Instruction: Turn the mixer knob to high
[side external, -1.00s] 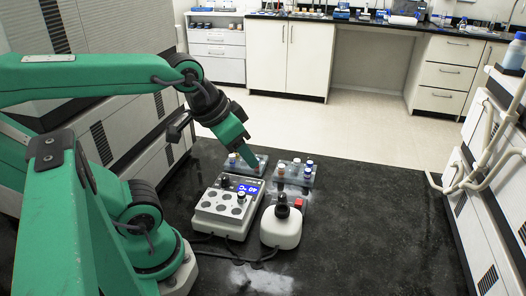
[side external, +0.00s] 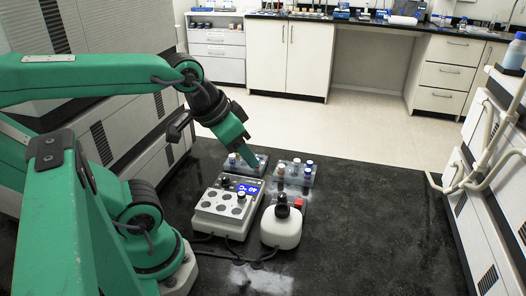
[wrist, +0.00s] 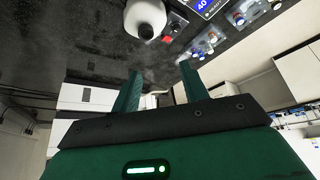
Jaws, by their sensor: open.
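The mixer (side external: 281,228) is a rounded white unit with a black cup on top and a red part at its far right corner. It stands on the black bench and also shows at the top of the wrist view (wrist: 143,12). Its knob cannot be made out clearly; a small dark round part (wrist: 178,22) lies beside the red part (wrist: 168,38) in the wrist view. My gripper (wrist: 159,67) is open, with nothing between its two green fingers. In the side view it hangs beyond the mixer, near the vial racks, apart from the mixer.
A white heating block (side external: 224,210) with a blue display stands left of the mixer. Two vial racks stand behind, one at left (side external: 258,168) and one at right (side external: 297,181). Cables run along the near side. The bench to the right (side external: 380,220) is clear.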

